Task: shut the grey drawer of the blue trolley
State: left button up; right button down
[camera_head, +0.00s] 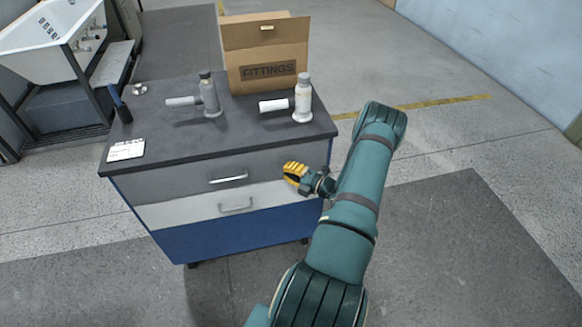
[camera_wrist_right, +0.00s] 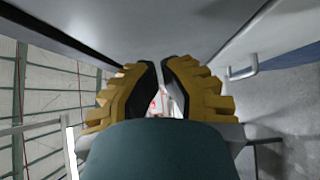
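The blue trolley (camera_head: 235,237) has a dark grey top, a grey drawer (camera_head: 165,183) with a silver handle, and a white drawer (camera_head: 180,212) below. The grey drawer's front sits under the top's front edge and looks flush or nearly so; I cannot tell whether a small gap is left. My right gripper (camera_head: 288,172) is in front of the right part of the drawers, fingers toward them. In the right wrist view its yellow fingers (camera_wrist_right: 161,68) are together at the tips, with nothing held. Contact with the drawer front is unclear. My left gripper is not in view.
A white tub (camera_head: 50,40) stands at the left back. The floor on the right is clear.

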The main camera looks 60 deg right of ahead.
jog(key=s+a+p, duration=0.1)
jog(key=s, duration=1)
jog(key=shift+a, duration=0.3)
